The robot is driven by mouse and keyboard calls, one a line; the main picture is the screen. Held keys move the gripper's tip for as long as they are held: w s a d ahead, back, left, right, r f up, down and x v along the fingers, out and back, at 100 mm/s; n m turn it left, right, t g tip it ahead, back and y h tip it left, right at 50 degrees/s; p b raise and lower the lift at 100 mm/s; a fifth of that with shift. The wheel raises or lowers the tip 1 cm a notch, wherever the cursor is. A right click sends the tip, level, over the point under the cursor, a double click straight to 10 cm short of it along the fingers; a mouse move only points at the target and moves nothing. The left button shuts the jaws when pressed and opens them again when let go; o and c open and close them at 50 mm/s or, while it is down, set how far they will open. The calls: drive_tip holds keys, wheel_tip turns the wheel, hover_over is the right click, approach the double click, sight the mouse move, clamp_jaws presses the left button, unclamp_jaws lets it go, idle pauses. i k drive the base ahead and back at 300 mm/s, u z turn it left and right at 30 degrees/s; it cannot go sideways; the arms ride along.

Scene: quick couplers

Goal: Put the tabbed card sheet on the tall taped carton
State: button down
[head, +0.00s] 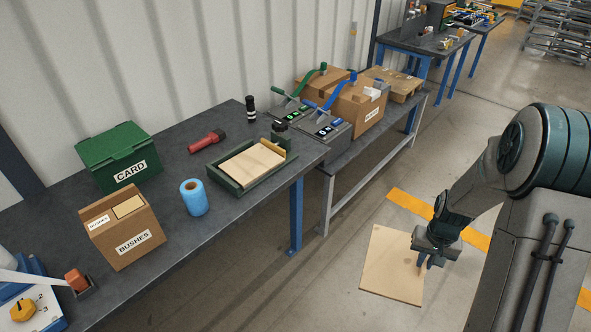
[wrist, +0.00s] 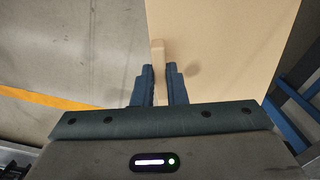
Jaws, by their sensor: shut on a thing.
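The tabbed card sheet (head: 391,265) is a flat tan square, held out over the floor to the right of the benches. My gripper (head: 424,260) is shut on its tab. In the wrist view, the two dark fingers (wrist: 159,86) pinch the narrow tab, and the sheet (wrist: 215,40) extends beyond them. A brown carton marked BUSHES (head: 124,232) stands on the near bench. A larger labelled brown carton (head: 355,113) stands on the farther bench, with another carton (head: 312,80) behind it. I cannot tell which is the tall taped one.
The near bench (head: 232,205) also bears a green CARD box (head: 118,158), a blue roll (head: 194,197), a red torch-like object (head: 207,141) and a green tray with tan sheets (head: 252,166). Two lever devices (head: 322,127) stand by the cartons. Open floor surrounds the held sheet.

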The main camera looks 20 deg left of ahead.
sight(113, 208)
drive_tip(key=u, duration=1.5)
